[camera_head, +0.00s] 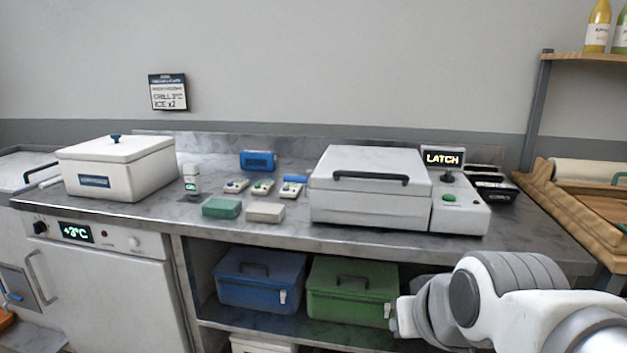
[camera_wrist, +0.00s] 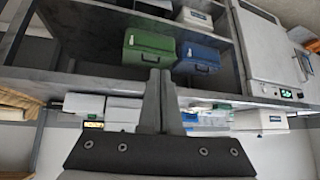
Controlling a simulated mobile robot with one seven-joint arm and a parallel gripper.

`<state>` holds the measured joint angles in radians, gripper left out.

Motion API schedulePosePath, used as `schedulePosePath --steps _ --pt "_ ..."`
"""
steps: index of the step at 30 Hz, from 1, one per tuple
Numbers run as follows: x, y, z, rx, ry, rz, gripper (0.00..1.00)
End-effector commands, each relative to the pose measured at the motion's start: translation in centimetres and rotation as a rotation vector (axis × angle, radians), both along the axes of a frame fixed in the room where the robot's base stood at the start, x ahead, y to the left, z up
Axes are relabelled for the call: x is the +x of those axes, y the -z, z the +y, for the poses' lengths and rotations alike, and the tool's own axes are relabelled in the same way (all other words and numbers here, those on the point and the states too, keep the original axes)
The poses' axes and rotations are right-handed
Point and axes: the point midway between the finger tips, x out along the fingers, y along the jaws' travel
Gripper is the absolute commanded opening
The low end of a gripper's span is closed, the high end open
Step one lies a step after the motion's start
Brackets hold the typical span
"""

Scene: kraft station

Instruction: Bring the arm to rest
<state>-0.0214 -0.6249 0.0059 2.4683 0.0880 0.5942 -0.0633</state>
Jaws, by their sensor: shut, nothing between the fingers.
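My gripper (camera_wrist: 159,100) shows in the wrist view with its two grey fingers together and nothing between them. The wrist view looks at the counter upside down, with the shelf boxes beyond the fingertips. In the head view my arm is folded at the lower right, in front of the shelf and below the counter edge. The fingers themselves cannot be made out in the head view.
A steel counter (camera_head: 345,239) carries a white lidded box (camera_head: 120,168), a closed white machine (camera_head: 370,188) reading LATCH, and several small items. A blue box (camera_head: 260,283) and a green box (camera_head: 345,292) sit on the shelf below, the green one near my arm.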

Motion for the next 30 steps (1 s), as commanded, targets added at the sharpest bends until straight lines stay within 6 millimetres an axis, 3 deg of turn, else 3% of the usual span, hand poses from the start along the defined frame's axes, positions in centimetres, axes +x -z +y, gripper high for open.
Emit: schedulePosePath --steps 5,6,7,24,30 --pt "-6.8 1.8 -1.8 -0.042 0.044 0.188 0.00" --pt "-7.7 1.2 -2.1 -0.049 0.053 0.219 0.00" --pt "-7.4 -0.4 -2.0 -0.048 0.050 0.216 0.00" --pt "-7.3 -15.1 -1.9 -0.046 0.046 0.214 0.00" --pt "-7.3 -18.5 -1.9 -0.046 0.046 0.214 0.00"
